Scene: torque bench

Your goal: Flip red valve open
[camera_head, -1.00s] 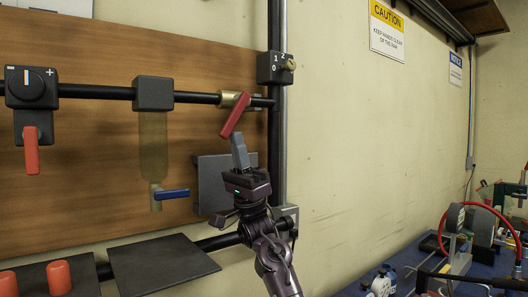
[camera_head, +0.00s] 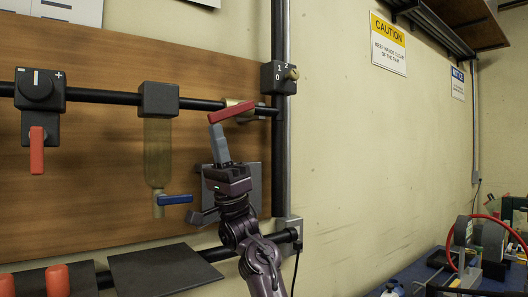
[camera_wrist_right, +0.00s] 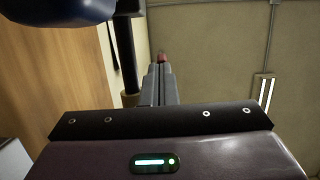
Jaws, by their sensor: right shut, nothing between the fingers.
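The red valve handle (camera_head: 231,112) sits on a brass valve body (camera_head: 243,106) on the black pipe. It lies close to the pipe's line, its free left end a little lower. My right gripper (camera_head: 216,130) is shut and empty, its fingertips just under the handle's free left end; whether they touch it I cannot tell. In the right wrist view the shut fingers (camera_wrist_right: 161,85) point away, and a small red piece (camera_wrist_right: 162,57) shows at their tips. My left gripper is not in view.
Left on the wooden panel are a dial box with a hanging orange-red lever (camera_head: 37,150) and a clear bowl with a blue lever (camera_head: 174,199). A switch box (camera_head: 278,78) is right of the valve. A dark shelf plate (camera_head: 163,268) lies below.

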